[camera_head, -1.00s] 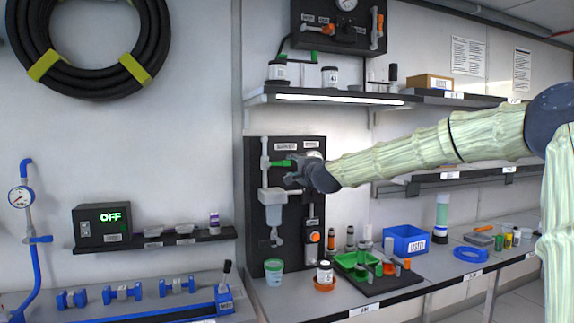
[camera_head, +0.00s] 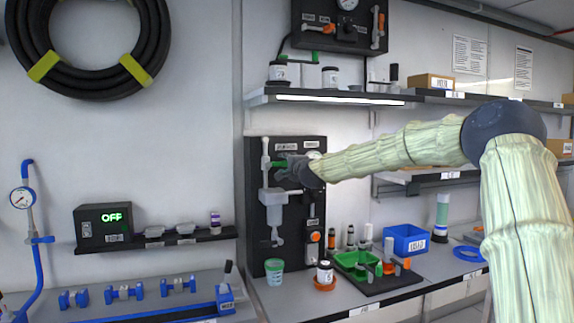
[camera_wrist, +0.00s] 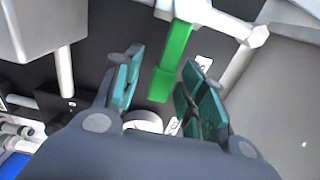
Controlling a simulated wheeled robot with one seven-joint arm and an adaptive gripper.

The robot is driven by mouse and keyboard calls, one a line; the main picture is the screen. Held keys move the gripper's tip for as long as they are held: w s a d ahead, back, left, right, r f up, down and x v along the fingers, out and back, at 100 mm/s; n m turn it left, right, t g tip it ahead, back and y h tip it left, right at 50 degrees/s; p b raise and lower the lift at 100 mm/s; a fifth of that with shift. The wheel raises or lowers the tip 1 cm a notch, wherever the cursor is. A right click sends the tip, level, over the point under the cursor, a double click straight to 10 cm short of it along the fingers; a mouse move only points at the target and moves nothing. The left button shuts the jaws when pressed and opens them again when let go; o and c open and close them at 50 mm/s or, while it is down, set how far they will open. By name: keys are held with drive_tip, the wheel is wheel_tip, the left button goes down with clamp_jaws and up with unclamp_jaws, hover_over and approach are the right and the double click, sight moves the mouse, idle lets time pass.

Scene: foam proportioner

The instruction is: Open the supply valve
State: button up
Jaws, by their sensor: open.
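A green valve lever (camera_head: 279,164) sticks out to the right from a white vertical pipe on the black wall panel (camera_head: 255,225). My gripper (camera_head: 281,172) is at the panel, close to the lever. In the wrist view the green lever (camera_wrist: 174,55) hangs from a white pipe fitting. Its lower end reaches between the two open teal finger pads of my gripper (camera_wrist: 160,76), with visible space on both sides. I cannot tell whether either pad touches it. Small labels sit above the lever, but I cannot read them. The gripper is empty.
Below, the bench holds a green-white cup (camera_head: 274,270), a green tray (camera_head: 350,260) with small bottles, and a blue bin (camera_head: 405,239). A shelf (camera_head: 330,97) runs above the panel.

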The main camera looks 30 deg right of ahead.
drive_tip(key=shift+c, duration=0.5)
clamp_jaws()
drive_tip(key=shift+w, duration=0.1)
